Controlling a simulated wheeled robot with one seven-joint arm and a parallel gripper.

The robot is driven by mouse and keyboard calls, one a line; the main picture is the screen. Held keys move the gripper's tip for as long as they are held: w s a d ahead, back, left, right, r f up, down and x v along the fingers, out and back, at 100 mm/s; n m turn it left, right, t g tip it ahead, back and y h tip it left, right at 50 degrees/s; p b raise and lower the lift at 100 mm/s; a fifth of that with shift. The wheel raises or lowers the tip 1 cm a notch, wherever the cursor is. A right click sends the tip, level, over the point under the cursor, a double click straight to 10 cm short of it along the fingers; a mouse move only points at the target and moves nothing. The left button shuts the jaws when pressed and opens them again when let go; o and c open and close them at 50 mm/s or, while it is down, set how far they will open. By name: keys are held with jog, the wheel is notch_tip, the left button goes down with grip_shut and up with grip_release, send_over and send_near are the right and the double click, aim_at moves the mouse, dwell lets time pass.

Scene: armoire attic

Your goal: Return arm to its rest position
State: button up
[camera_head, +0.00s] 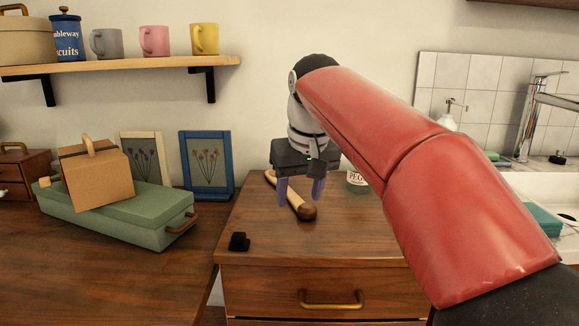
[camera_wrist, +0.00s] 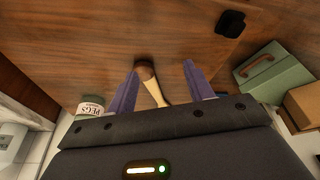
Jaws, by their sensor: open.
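My red arm reaches in from the lower right in the head view. My gripper (camera_head: 299,197) points down over the wooden drawer cabinet top (camera_head: 270,235), its two purple fingers apart. In the wrist view the open gripper (camera_wrist: 160,75) has nothing held between its fingers. A wooden tool with a pale handle and a dark rounded end (camera_head: 306,211) lies on the cabinet top beneath the gripper. It also shows between the fingers in the wrist view (camera_wrist: 150,80). I cannot tell how far above it the fingers are.
A small black object (camera_head: 239,242) lies near the cabinet's front left. A PEGS tin (camera_head: 357,183) stands behind my arm. On the left are a green case (camera_head: 125,215) with a tan box (camera_head: 95,177) on it. A shelf (camera_head: 120,66) with mugs hangs above. A sink and tap (camera_head: 533,105) are right.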

jog(key=s+d+f+m, duration=0.1)
jog(key=s+d+f, duration=0.3)
jog(key=s+f, duration=0.2)
jog(key=s+d+f+m+t, duration=0.1)
jog(key=s+d+f, duration=0.4)
jog(key=s+f, duration=0.2)
jog(key=s+d+f+m+t+h, duration=0.1)
jog(key=s+d+f, duration=0.3)
jog(key=s, duration=0.6)
notch_tip(320, 180, down, 2)
jog(key=shift+d+f+m, duration=0.2)
jog(key=shift+m, duration=0.2)
